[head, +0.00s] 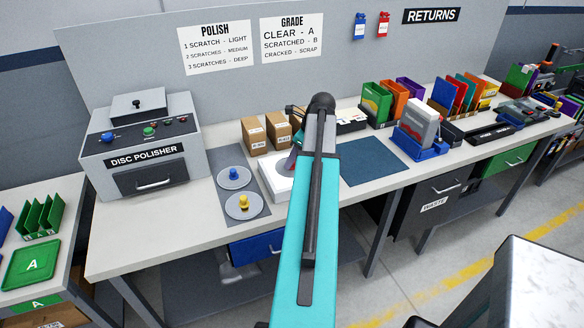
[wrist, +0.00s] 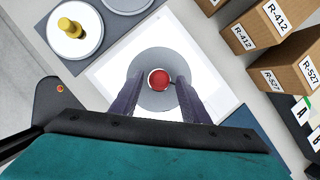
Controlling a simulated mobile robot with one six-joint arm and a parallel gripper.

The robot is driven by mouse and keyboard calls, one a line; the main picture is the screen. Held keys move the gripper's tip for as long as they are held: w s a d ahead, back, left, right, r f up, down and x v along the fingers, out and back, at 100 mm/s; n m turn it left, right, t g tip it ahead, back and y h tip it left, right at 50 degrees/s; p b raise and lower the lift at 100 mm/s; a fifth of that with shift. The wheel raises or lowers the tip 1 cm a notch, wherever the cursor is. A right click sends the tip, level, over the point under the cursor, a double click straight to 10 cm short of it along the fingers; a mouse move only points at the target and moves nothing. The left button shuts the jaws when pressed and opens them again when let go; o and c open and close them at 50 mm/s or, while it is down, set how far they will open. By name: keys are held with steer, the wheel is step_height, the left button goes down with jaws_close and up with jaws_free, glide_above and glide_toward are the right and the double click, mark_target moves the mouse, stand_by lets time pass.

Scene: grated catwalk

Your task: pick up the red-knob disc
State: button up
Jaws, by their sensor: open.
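In the wrist view, the red-knob disc (wrist: 158,102) is a grey disc with a round red knob (wrist: 158,79) at its centre. It lies on a bright white square pad (wrist: 222,58). My gripper (wrist: 158,88) is open, with one dark finger on each side of the red knob and gaps left and right of it. I cannot tell how far above the disc the fingertips are.
A blue-knob disc (head: 233,183) and a yellow-knob disc (head: 242,212) lie on a grey mat left of the pad. Cardboard boxes (head: 254,139) stand close behind it. The disc polisher (head: 142,150) is further left. A dark blue mat (head: 372,168) to the right is bare.

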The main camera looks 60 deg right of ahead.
jaws_close()
steer(key=shift+r, duration=0.2)
stand_by(0.5)
steer(key=shift+r+b, duration=0.7)
steer(key=shift+r, duration=0.7)
steer(key=shift+s+a+r, duration=0.1)
steer(key=shift+a+r, duration=0.05)
steer(key=s+a+b, duration=0.2)
steer(key=s+a, duration=0.2)
steer(key=a, duration=0.2)
steer(key=s+a+r+b, duration=0.1)
steer(key=s+a, duration=0.3)
steer(key=a, duration=0.3)
steer(key=shift+r+b, duration=0.25)
steer(key=shift+b, duration=0.1)
steer(key=shift+a, duration=0.1)
